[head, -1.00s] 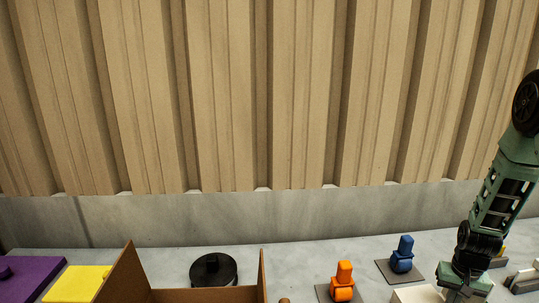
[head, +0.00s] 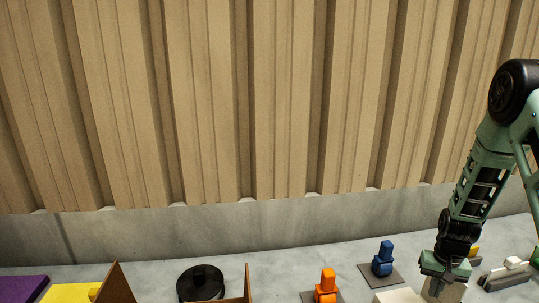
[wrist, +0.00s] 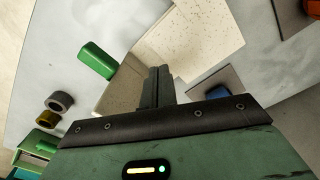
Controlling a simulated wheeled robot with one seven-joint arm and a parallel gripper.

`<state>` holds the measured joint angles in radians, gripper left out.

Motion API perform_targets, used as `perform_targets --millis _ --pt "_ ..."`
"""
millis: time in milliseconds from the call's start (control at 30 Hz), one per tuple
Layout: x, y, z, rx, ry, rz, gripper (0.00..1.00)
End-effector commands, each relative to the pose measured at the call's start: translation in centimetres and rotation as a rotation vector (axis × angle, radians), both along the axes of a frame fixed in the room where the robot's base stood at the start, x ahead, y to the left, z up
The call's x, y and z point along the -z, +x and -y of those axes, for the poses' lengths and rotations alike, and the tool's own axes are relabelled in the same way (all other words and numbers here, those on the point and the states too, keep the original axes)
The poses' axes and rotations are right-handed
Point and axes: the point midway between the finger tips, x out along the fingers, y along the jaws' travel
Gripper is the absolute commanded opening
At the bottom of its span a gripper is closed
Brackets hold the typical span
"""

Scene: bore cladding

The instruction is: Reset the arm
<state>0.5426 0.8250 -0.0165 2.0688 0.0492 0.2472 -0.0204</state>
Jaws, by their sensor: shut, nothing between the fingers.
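My gripper (wrist: 157,88) is shut and empty, its two dark fingers together in the wrist view. In the head view my green and black arm reaches down at the right, and the gripper (head: 442,290) is at the bottom edge, its fingertips partly cut off. In the wrist view the fingers are over a speckled cream block (wrist: 190,42). The same pale block (head: 400,296) shows just left of the gripper in the head view.
A blue piece (head: 383,258) and an orange piece (head: 326,286) stand on grey plates left of the gripper. A brown open box (head: 117,284), a black disc (head: 200,283), a yellow panel (head: 70,293) and a purple panel (head: 20,288) are further left. A green block (wrist: 97,61) is near the fingers. Corrugated cladding (head: 280,100) stands behind.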

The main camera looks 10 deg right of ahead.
Motion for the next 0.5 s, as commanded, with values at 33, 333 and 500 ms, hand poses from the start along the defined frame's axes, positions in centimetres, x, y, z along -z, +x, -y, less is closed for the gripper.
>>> perform_targets --millis 33,333,500 --pt "-0.4 0.0 0.0 0.000 0.001 -0.001 0.00" --pt "-0.3 0.0 0.0 0.000 0.001 -0.001 0.00" --pt "-2.7 1.8 -4.3 -0.088 0.017 0.017 0.00"
